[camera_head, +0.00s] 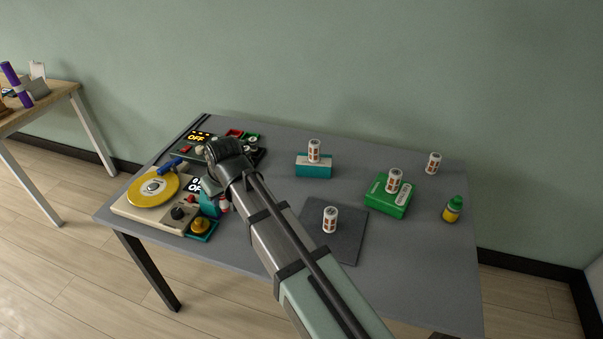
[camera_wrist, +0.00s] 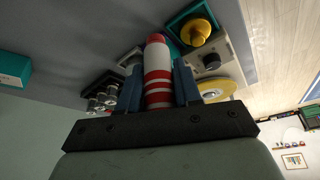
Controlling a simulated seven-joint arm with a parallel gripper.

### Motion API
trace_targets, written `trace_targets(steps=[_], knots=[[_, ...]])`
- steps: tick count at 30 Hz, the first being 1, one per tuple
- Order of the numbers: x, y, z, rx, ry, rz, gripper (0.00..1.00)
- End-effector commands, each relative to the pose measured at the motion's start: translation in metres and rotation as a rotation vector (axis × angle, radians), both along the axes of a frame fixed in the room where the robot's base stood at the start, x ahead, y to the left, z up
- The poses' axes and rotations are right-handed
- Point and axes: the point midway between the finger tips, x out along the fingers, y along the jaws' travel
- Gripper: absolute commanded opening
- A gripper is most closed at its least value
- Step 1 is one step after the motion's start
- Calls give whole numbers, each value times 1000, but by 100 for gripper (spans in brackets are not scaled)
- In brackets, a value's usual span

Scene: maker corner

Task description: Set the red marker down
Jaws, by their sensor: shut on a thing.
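The red marker (camera_wrist: 157,62) is a red-and-white banded cylinder. In the wrist view it stands between the two blue fingers of my gripper (camera_wrist: 159,82), which are shut on it. In the head view my gripper is mostly hidden behind my own arm, near the front left of the grey table (camera_head: 270,183), beside the device with the yellow disc. I cannot tell whether the marker touches the table.
The yellow disc device (camera_head: 139,203) and a yellow button on a teal base (camera_head: 201,227) lie left of my gripper. White cans stand on a teal box (camera_head: 313,171), a green box (camera_head: 379,198), a dark mat (camera_head: 348,248) and the table. A yellow-green bottle (camera_head: 453,210) stands at right.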

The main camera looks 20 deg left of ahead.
Motion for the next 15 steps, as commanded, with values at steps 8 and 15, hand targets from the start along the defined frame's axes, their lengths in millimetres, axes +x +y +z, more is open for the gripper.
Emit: trace_targets(steps=[8,15], knots=[[17,-14,1,0,0,-30,4],[72,-63,-1,-1,1,-132,4]])
